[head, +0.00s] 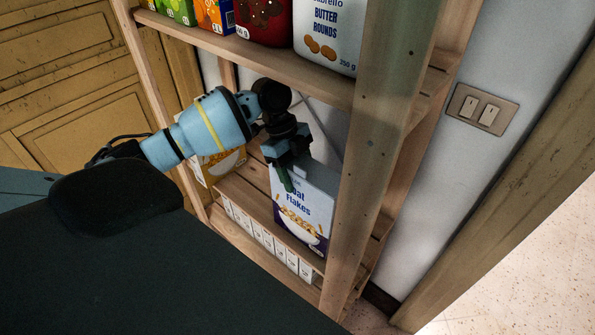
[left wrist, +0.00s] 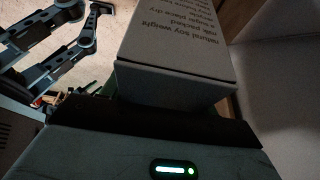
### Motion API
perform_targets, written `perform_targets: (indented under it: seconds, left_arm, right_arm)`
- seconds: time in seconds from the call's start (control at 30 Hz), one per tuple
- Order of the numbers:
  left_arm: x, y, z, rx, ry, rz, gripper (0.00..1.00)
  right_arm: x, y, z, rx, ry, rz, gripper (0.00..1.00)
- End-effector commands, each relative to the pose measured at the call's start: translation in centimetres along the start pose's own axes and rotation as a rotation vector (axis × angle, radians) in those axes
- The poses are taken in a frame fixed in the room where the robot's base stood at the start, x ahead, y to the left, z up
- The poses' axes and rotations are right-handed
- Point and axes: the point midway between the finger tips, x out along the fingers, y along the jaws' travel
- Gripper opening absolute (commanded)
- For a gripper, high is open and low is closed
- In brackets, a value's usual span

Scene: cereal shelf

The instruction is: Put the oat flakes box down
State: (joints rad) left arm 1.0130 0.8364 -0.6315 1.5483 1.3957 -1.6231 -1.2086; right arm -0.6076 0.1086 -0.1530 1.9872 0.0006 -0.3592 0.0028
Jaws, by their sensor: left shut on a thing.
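The oat flakes box (head: 303,210) is white and purple with a picture of a bowl, and is upright at the right end of the lower shelf (head: 258,203). My left gripper (head: 284,168) is shut on its top from above. In the left wrist view the box (left wrist: 175,55) shows a plain face with printed text, close to the gripper. The box's base is near the shelf board; I cannot tell whether it touches. My right gripper is not clearly in view.
Another cereal box (head: 228,163) stands on the lower shelf to the left, partly behind my arm. A wooden post (head: 372,150) is close on the right. The upper shelf board (head: 240,50) carries several packages, including a butter rounds box (head: 328,30). White tags (head: 262,238) line the lower shelf's front.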

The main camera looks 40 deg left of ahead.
Motion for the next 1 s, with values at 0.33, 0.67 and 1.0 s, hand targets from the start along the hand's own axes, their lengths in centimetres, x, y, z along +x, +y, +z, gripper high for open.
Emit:
perform_targets:
  seconds: [0.33, 0.67, 1.0]
  left_arm:
    - [0.3, 0.0, 0.1, 0.0, 0.0, 0.0, 0.67]
    - [0.2, 0.0, 0.1, 0.0, 0.0, 0.001, 0.81]
    - [-2.9, 0.0, 0.0, 0.001, -0.002, -0.002, 0.81]
  right_arm:
    - [0.0, 0.0, 0.1, -0.001, -0.002, 0.0, 0.53]
    - [0.0, 0.2, 0.2, -0.008, -0.003, 0.0, 0.53]
    - [0.0, 0.2, 0.3, -0.009, -0.005, -0.001, 0.53]
